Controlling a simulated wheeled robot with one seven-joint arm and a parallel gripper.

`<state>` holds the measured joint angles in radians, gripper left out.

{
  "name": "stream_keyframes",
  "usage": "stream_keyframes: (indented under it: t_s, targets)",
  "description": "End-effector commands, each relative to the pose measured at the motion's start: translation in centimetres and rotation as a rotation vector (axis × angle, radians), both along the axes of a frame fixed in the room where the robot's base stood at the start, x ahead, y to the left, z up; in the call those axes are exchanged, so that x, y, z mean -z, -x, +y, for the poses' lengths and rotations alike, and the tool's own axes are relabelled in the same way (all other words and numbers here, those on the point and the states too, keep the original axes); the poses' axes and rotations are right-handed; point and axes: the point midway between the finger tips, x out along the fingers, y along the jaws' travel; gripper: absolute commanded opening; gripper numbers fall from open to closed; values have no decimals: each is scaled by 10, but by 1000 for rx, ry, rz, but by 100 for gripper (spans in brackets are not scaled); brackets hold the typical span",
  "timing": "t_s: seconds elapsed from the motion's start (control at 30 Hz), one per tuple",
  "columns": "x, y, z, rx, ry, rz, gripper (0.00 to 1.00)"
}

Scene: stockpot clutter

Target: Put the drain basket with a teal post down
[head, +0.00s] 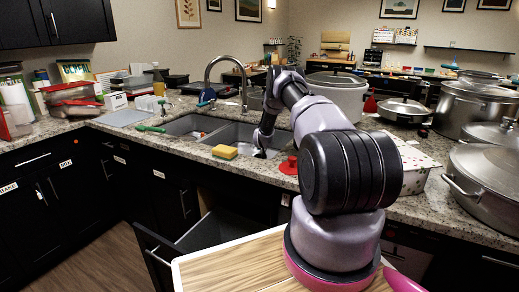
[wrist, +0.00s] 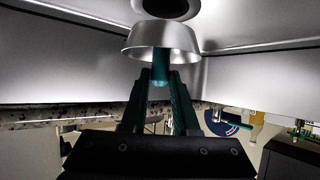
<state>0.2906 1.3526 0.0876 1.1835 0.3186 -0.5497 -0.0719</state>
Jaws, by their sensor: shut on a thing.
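The drain basket (wrist: 143,43) is a flared metal cup with a teal post (wrist: 160,70). My gripper (wrist: 160,84) is shut on the post, with one teal finger on each side of it. Beyond the basket, a dark round opening with a pale rim (wrist: 168,7) shows at the top of the wrist view, amid light metal sink surfaces. I cannot tell whether the basket touches that rim. In the head view my gripper (head: 263,141) reaches down into the right sink basin (head: 236,134). The basket is not clearly visible there.
A yellow sponge (head: 225,152) lies on the front sink edge, with a red stopper-like object (head: 289,166) to the right. The faucet (head: 209,72) arches behind the basins. A green-handled brush (head: 150,128) lies left.

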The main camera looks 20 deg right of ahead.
Motion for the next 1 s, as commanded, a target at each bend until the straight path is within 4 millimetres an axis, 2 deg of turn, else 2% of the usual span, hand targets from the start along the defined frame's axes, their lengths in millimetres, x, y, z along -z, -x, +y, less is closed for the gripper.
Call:
stream_keyframes:
  t_s: [0.1, 0.2, 0.57, 0.6, 0.63, 0.67, 1.0]
  targets:
    - [19, 1, 0, 0, -2, 3, 0]
    - [30, 0, 0, 0, 0, 1, 0]
    - [34, 0, 0, 0, 0, 0, 0]
    - [34, 0, 0, 0, 0, 0, 40]
    - [33, 0, 0, 0, 0, 0, 52]
    - [33, 0, 0, 0, 0, 0, 59]
    - [31, 0, 0, 0, 0, 0, 59]
